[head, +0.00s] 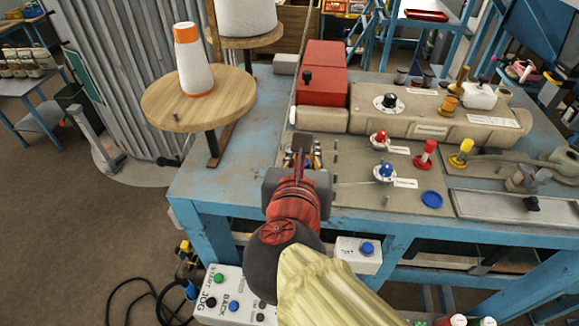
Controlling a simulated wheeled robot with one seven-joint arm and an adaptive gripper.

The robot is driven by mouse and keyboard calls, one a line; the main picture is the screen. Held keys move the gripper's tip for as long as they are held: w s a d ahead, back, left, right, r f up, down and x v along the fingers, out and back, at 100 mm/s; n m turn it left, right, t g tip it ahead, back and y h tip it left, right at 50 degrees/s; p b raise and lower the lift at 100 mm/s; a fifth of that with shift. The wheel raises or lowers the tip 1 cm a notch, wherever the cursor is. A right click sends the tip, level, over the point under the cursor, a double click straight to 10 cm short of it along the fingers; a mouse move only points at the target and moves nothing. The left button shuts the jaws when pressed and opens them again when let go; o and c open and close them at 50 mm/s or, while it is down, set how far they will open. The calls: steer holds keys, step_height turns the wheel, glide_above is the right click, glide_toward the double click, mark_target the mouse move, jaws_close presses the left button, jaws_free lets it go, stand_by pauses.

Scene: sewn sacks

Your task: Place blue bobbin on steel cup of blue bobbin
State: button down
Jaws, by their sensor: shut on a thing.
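My gripper (302,150) is over the left part of the sewing bench and points away from the camera. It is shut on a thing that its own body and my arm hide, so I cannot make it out. A bare flat blue disc (432,198) lies on the plate to the right of the gripper. A small blue-topped piece (385,170) sits on a pale round base with a label, right of the gripper. I cannot tell whether either is part of the blue bobbin or its steel cup.
A red spool (426,153) and a yellow spool (461,152) stand on the bench. A red-topped dial (381,136) is nearby. A beige machine body (425,115) and red box (320,92) stand behind. A thread cone (193,65) stands on a round wooden stand (160,112).

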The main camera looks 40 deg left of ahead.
steer(key=w+a+f, duration=0.2)
steer(key=a+f, duration=0.1)
steer(key=f, duration=0.1)
steer(key=w+a+f, duration=0.2)
steer(key=a+f, duration=0.1)
steer(key=w+a+f, duration=0.2)
steer(key=a+f, duration=0.2)
steer(key=shift+w+f, duration=0.2)
steer(key=shift+f, duration=0.25)
steer(key=shift+f, duration=0.25)
steer(key=c, duration=1.7)
jaws_free()
steer(key=shift+r, duration=0.1)
